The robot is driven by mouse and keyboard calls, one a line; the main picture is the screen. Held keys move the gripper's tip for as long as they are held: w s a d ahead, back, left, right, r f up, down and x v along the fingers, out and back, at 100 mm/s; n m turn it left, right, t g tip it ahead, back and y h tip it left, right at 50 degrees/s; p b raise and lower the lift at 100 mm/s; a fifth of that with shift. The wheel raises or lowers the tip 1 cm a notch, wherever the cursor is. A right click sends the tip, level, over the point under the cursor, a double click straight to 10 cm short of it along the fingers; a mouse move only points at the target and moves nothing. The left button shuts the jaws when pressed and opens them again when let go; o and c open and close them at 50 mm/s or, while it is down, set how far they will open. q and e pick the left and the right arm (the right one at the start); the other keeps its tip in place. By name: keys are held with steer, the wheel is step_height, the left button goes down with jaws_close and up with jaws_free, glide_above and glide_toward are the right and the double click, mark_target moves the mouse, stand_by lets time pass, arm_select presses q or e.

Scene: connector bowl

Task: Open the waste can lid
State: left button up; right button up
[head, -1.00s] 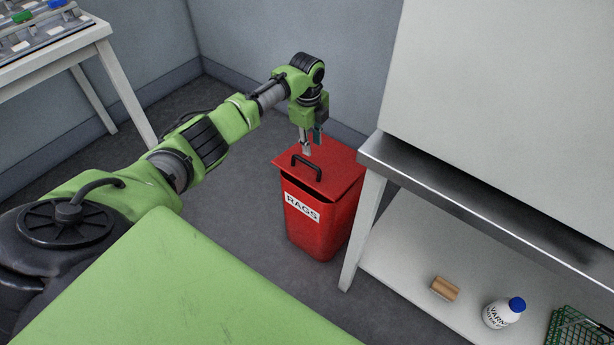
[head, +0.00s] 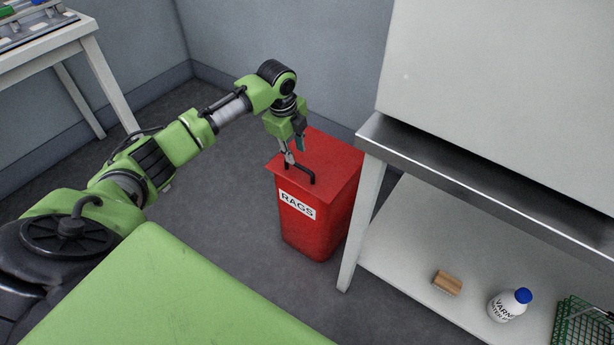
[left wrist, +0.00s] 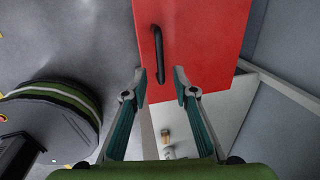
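The red waste can (head: 318,228) stands on the floor with a white RAGS label on its front. Its flat red lid (head: 335,160) lies down on the can, with no clear gap showing. The black bar handle (head: 302,176) is near the lid's front edge. My left gripper (head: 291,158) points down just above the lid, beside the handle. In the left wrist view, the left gripper (left wrist: 160,76) has its fingers apart, with the lower end of the handle (left wrist: 158,55) between them in the picture. The lid (left wrist: 205,40) fills the upper middle there. My right gripper is out of view.
A white table with a metal edge (head: 440,180) stands close to the can's right. Its lower shelf (head: 400,250) holds a wooden block (head: 447,283), a white bottle (head: 503,306) and a green basket (head: 583,325). Another table (head: 60,55) is back left. Grey floor is clear left of the can.

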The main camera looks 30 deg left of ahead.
arm_select(q)
step_height(320, 180, up, 7)
steer(key=s+p, duration=0.1)
steer(key=p, duration=0.1)
steer(key=s+d+f+n, duration=0.3)
steer(key=d+f, duration=0.3)
steer(key=f, duration=0.4)
steer(key=shift+d+f, duration=0.3)
steer(key=shift+f, duration=0.1)
